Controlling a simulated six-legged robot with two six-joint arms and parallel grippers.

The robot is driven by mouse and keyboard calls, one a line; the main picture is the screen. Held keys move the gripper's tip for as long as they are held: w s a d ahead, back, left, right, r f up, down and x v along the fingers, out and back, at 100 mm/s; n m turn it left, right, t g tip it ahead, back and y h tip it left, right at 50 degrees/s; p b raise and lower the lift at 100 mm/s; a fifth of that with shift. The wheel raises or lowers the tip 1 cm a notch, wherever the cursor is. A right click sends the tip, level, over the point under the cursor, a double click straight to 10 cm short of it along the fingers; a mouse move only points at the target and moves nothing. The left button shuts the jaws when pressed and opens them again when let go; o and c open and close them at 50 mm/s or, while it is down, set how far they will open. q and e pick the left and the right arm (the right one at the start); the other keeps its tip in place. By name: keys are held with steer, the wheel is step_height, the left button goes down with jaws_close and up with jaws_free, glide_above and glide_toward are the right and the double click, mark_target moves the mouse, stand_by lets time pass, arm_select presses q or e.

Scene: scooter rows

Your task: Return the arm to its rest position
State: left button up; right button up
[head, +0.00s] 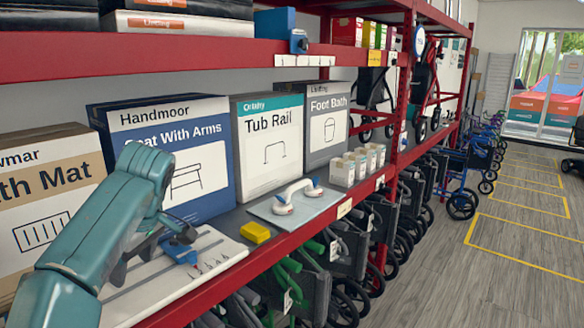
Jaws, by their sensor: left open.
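My left arm, teal, comes in from the lower left, rises and bends down over the middle shelf. Its gripper (150,252) is open, with dark fingers low over the white board (215,262) that lies on the shelf. A small blue piece (180,252) is on the board just right of the fingers. I cannot tell whether a finger touches it; nothing shows held between the fingers. My right gripper is not in view.
Boxes stand behind the board: Seat With Arms (185,165), Tub Rail (268,145) and Foot Bath (325,120). A yellow block (255,233) and a white handle (297,195) on a plate lie right. A red upper shelf (190,47) overhangs. The aisle floor (450,280) is clear.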

arm_select(q)
steer(key=w+d+f+m+h, duration=0.1)
steer(key=w+d+f+m, duration=0.15)
steer(key=f, duration=0.45)
steer(key=w+d+f+m, duration=0.1)
steer(key=w+f+m, duration=0.15)
steer(key=f, duration=0.45)
steer(key=s+d+f+m+h+b, duration=0.1)
steer(key=s+d+f+m+h, duration=0.2)
steer(key=f, duration=0.7)
steer(key=s+d+f+m+h+b, duration=0.15)
steer(key=d+f, duration=0.25)
steer(key=f, duration=0.6)
steer(key=s+d+f+m+h, duration=0.2)
steer(key=s+d+f, duration=0.3)
steer(key=s+f, duration=0.8)
steer(key=s, duration=0.5)
steer(key=s+d+f+m, duration=0.1)
steer(key=s+f, duration=0.3)
steer(key=s, duration=0.5)
steer(key=shift+s+d+g+h, duration=0.25)
steer(key=shift+s+g+h, duration=0.05)
steer(key=shift+g+h, duration=0.1)
steer(key=shift+f, duration=0.1)
steer(key=shift+w, duration=0.1)
